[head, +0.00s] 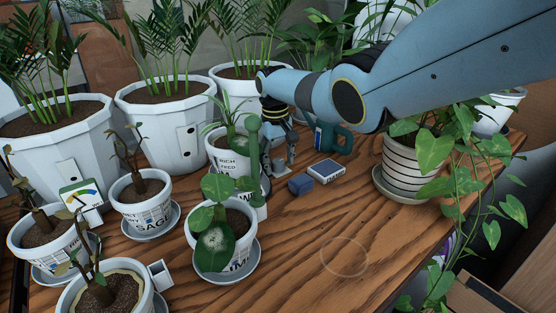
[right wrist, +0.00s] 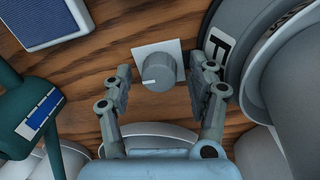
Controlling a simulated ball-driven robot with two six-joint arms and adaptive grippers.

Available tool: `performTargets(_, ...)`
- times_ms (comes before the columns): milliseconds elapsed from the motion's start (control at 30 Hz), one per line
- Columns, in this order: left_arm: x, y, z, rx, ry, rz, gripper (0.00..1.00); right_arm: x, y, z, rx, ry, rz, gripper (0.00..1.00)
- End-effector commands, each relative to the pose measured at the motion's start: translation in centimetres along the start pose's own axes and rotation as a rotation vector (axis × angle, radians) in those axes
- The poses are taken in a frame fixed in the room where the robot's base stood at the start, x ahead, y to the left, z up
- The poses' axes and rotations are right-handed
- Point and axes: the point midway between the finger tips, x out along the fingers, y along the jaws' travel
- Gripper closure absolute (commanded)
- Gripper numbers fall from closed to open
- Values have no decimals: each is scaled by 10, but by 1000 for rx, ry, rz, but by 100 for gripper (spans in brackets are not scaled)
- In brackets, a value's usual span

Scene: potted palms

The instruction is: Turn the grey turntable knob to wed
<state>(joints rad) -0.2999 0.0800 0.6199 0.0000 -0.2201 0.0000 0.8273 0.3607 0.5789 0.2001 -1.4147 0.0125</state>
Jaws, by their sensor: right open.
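The grey knob (right wrist: 155,71) sits on a white square plate (right wrist: 172,45) on the wooden table in the right wrist view. A pale pointer line on the knob points left in that view. My right gripper (right wrist: 163,72) is open, with one finger on each side of the knob and gaps between. In the head view my right gripper (head: 279,152) hangs down by the pot marked "RICH FEED" (head: 228,163), and the knob cannot be made out clearly. I cannot read any day marks by the knob. My left gripper is not in view.
A teal watering can (head: 344,138) and blue boxes (head: 327,171) stand close to the right gripper. Several potted plants crowd the left and back, one in a striped pot (head: 402,170) at right. The front middle of the wooden table (head: 320,235) is clear.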

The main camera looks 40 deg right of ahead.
Motion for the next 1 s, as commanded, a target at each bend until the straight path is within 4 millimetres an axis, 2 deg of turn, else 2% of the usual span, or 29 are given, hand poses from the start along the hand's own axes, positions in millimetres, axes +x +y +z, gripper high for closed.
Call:
performTargets(167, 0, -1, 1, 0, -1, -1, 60, -3, 0, 0, 0, 1, 0, 42)
performTargets(267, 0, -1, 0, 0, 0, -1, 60, -12, 1, -1, 0, 2, 0, 42)
performTargets(367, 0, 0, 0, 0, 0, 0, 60, -28, 1, -1, 0, 4, 2, 42)
performTargets(600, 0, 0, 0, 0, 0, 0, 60, -83, 0, -1, -1, 4, 0, 42)
performTargets(700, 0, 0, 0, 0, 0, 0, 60, -101, 0, -1, 0, 3, 0, 42)
performTargets(833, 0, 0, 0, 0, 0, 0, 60, -115, 0, -1, 0, 1, 0, 42)
performTargets(1000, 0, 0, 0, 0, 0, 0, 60, -120, 0, 0, 0, 0, 0, 42)
